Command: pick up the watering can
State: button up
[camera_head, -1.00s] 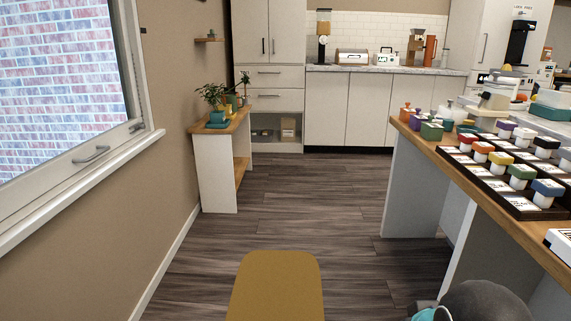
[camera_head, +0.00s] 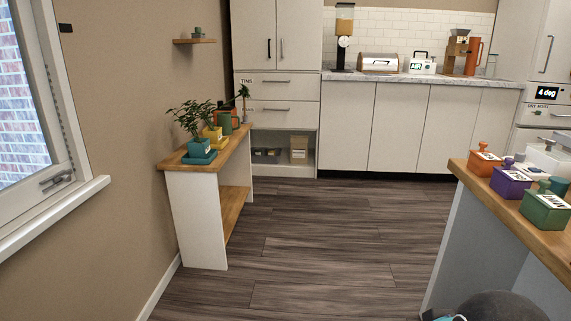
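A small group of plants and vessels stands on a narrow wooden-topped bench (camera_head: 228,145) against the left wall. An orange-brown vessel (camera_head: 235,116) stands at the back of this group, partly hidden by a green vessel (camera_head: 225,123) in front of it. It may be the watering can, but it is too small and covered to be sure. In front are a yellow pot (camera_head: 211,134) and a teal pot (camera_head: 199,148) with leafy plants. My gripper is not clearly in view. A dark rounded shape with a bit of teal shows at the bottom right edge.
A wood-topped table (camera_head: 515,211) with orange, purple and green lidded boxes stands at the right. Cabinets and a counter (camera_head: 425,77) line the back. A small wall shelf (camera_head: 194,41) hangs above the bench. Dark floor (camera_head: 340,235) between bench and table is clear.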

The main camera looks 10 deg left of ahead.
aim_at(224, 120)
jog(key=i, duration=2.7)
jog(key=u, duration=2.05)
